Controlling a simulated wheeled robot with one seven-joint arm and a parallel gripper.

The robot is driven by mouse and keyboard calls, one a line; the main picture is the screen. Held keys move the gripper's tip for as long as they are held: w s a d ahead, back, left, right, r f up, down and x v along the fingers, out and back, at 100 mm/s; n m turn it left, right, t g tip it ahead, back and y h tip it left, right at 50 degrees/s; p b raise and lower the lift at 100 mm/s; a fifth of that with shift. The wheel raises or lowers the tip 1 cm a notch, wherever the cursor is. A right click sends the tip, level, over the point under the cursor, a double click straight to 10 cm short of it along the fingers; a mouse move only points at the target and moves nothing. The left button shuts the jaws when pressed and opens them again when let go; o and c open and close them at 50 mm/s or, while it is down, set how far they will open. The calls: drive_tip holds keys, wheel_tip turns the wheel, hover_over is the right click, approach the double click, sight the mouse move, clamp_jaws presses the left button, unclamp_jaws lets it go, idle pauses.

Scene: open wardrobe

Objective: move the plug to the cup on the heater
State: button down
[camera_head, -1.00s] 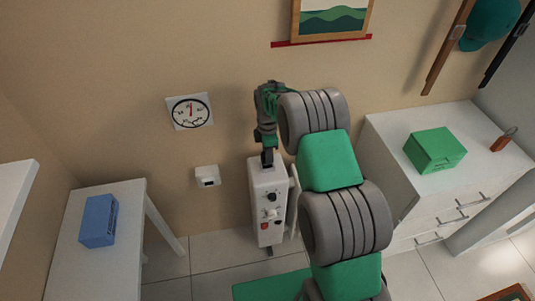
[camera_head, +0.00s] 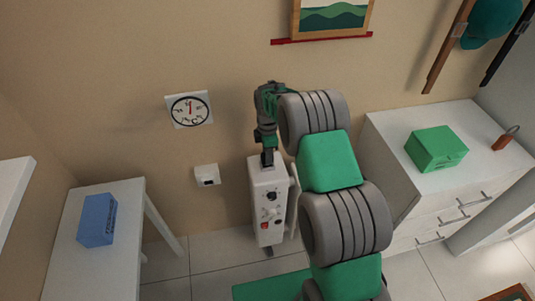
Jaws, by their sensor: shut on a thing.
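The heater (camera_head: 262,205) is a narrow white panel with several dark knobs and a red button, standing upright near the wall at the picture's middle. My gripper (camera_head: 267,160) points down at the top end of the heater and is shut on the plug. The plug is too small and too covered by the dark fingers to make out. The cup on the heater cannot be made out; it is hidden or too small by my fingertips. I cannot tell whether the plug touches it. A white wall socket (camera_head: 207,175) is to the left of the heater.
A white table (camera_head: 130,215) with a blue box (camera_head: 97,220) stands at left. A white drawer cabinet (camera_head: 395,132) at right carries a green box (camera_head: 436,148) and a small brown-red object (camera_head: 506,138). A round gauge (camera_head: 190,109) hangs on the wall. Floor between table and heater is clear.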

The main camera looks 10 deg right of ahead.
drive_tip(key=shift+f+b, duration=0.55)
drive_tip(key=shift+f, duration=0.25)
drive_tip(key=c, duration=1.1)
unclamp_jaws()
drive_tip(key=shift+o, duration=0.2)
wheel_tip(320, 180, up, 8)
drive_tip(key=shift+f+b, duration=0.1)
drive_tip(key=shift+b, duration=0.4)
